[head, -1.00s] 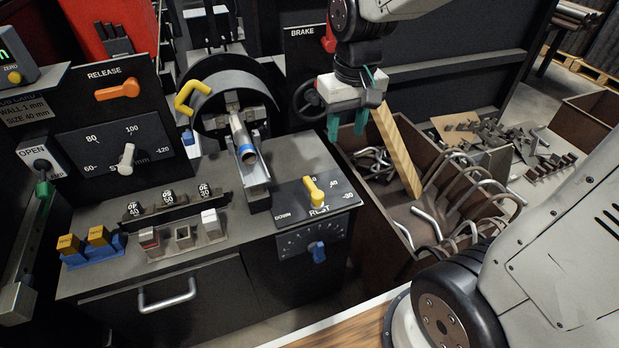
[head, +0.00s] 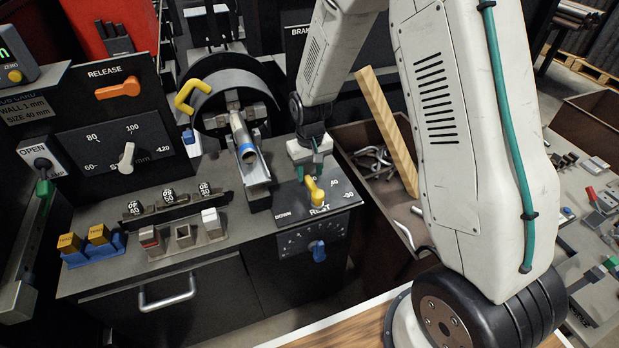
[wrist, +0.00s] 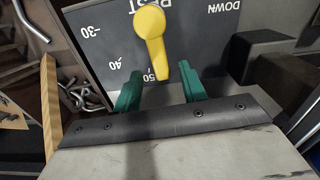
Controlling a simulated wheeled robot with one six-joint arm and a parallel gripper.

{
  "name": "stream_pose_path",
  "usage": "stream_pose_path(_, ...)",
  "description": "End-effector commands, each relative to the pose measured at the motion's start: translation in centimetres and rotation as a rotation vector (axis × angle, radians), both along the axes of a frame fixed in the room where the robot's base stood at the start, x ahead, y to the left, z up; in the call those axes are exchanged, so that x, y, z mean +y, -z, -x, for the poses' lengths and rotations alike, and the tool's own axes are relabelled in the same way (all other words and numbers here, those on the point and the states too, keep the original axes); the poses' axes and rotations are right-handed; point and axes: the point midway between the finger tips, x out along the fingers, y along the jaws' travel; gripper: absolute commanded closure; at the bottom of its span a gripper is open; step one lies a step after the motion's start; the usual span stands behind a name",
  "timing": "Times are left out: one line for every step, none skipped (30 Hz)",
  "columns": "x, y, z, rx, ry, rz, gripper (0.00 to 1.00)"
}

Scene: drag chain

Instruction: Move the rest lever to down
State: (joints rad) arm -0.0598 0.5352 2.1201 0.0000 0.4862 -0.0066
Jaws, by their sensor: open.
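The yellow rest lever (head: 316,192) stands on the black REST panel (head: 340,203) at the right end of the bench. It points toward the 50 mark, away from DOWN, which is at the left in the head view. My gripper (head: 313,174) is open just behind the lever in the head view. In the wrist view the green fingertips (wrist: 160,84) lie on either side of the lever's tip, with the yellow lever (wrist: 151,38) reaching between them. I see gaps on both sides and no clear contact.
A blue knob (head: 318,251) is on the panel's front face below. A tube (head: 243,140) lies in the holder left of my gripper. A bin with bent rods and a wooden bar (head: 388,130) stands to the right.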

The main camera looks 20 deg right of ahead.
Motion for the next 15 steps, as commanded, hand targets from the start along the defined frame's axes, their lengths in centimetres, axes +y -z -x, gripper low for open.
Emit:
stream_pose_path(0.0,0.9,0.1,0.004,0.0,0.0,0.58)
stream_pose_path(0.0,1.3,0.1,0.003,0.0,0.0,0.58)
stream_pose_path(0.0,1.8,0.1,0.003,0.0,0.0,0.58)
stream_pose_path(0.0,2.1,0.1,0.003,0.0,0.0,0.58)
stream_pose_path(0.0,2.3,0.0,0.002,0.0,0.0,0.58)
stream_pose_path(0.0,2.7,0.0,0.001,0.0,0.0,0.58)
stream_pose_path(0.0,2.8,0.0,0.001,0.0,0.0,0.58)
stream_pose_path(0.0,3.0,0.0,0.001,0.0,0.0,0.58)
stream_pose_path(0.0,3.1,0.0,0.001,0.0,0.0,0.58)
stream_pose_path(0.0,3.1,0.0,0.0,0.0,0.0,0.58)
stream_pose_path(0.0,3.2,0.0,0.0,0.0,0.0,0.58)
stream_pose_path(0.0,3.2,0.0,0.0,0.0,0.0,0.58)
stream_pose_path(0.0,3.2,0.0,0.0,0.0,0.0,0.58)
stream_pose_path(0.0,3.2,0.0,0.0,0.001,0.0,0.58)
stream_pose_path(-0.1,3.2,0.0,0.0,0.001,0.0,0.58)
